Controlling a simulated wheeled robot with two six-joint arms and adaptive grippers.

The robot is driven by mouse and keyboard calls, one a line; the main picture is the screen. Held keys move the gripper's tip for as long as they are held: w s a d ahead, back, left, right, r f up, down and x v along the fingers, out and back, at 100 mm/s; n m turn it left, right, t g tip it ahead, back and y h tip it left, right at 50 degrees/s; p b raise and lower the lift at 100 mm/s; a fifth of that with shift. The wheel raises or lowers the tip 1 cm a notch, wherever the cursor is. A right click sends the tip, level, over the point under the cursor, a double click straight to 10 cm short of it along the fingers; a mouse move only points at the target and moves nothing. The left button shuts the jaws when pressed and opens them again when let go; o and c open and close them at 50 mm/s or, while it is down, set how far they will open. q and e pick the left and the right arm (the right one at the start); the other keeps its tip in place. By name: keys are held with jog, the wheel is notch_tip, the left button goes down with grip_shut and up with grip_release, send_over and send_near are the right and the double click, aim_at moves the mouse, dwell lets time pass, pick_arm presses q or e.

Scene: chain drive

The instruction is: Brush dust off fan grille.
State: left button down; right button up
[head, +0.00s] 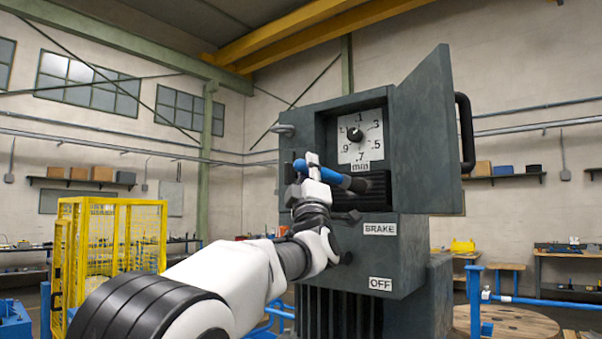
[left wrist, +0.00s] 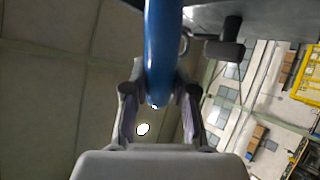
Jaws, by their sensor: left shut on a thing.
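The fan grille (head: 377,189) is a dark slatted panel in the recess of the grey cabinet, below the dial. A brush with a blue handle (head: 331,176) and a dark head (head: 356,185) points right toward it. The head overlaps the grille's left part; I cannot tell whether it touches. My left gripper (head: 311,172) is shut on the handle, left of the recess. In the left wrist view the blue handle (left wrist: 160,45) runs between the fingers of the left gripper (left wrist: 158,100). My right gripper is not in view.
The cabinet door (head: 425,135) stands open on the right, with a black handle (head: 465,133). Dark knobs stick out near the BRAKE label (head: 380,229) and the OFF label (head: 380,284). A yellow cage (head: 110,245) stands at left.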

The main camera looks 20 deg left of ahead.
pick_arm(q)
jog(key=shift+w+a, duration=0.2)
jog(key=shift+a, duration=0.25)
jog(key=shift+w+a+r, duration=0.15)
jog(key=shift+w+a, duration=0.05)
jog(key=shift+a, duration=0.45)
jog(key=shift+w+a+p, duration=0.15)
jog(key=shift+w+a, duration=0.15)
jog(key=shift+a, duration=0.3)
jog(key=shift+w+a+p, duration=0.15)
jog(key=shift+w+a, duration=0.1)
jog(key=shift+a, duration=0.35)
jog(key=shift+s+d, duration=0.1)
